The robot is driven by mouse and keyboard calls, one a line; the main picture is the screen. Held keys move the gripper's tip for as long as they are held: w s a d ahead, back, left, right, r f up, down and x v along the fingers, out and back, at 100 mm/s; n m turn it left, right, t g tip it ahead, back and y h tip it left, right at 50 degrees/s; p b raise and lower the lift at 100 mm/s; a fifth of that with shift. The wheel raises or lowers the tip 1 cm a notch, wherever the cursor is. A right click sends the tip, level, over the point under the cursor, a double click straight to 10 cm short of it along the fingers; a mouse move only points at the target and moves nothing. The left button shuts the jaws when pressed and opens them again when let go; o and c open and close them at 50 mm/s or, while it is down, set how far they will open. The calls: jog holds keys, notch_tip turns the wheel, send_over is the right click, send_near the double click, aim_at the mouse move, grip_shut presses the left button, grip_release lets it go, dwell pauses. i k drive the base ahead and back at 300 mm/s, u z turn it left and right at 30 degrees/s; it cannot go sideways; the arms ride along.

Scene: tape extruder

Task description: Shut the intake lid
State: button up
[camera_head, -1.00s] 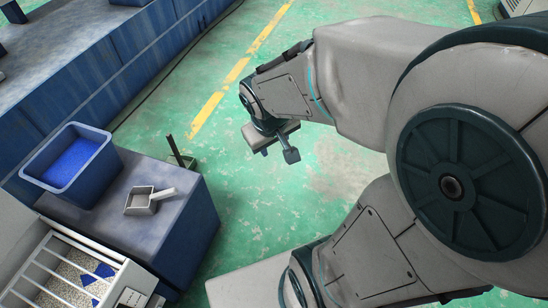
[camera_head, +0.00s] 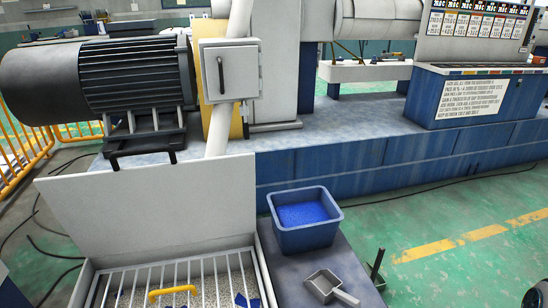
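The intake lid (camera_head: 150,212) is a wide, pale grey flat panel. It stands open, raised at the back edge of the intake box (camera_head: 83,286) in the lower left of the head view. Below it the box's opening shows a white bar grate (camera_head: 208,278) over pale granules with some blue pieces. A yellow handle-shaped bar (camera_head: 172,291) lies across the grate. The front of the box is cut off by the bottom edge. My gripper is out of view.
A blue bin of blue granules (camera_head: 305,238) and a grey scoop (camera_head: 325,284) stand on the blue bench right of the intake. A large motor (camera_head: 100,80) and a grey pipe stand behind the lid. Green floor (camera_head: 450,215) is open at right.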

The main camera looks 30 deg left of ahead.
aim_at(118, 210)
jog(key=u, duration=2.4)
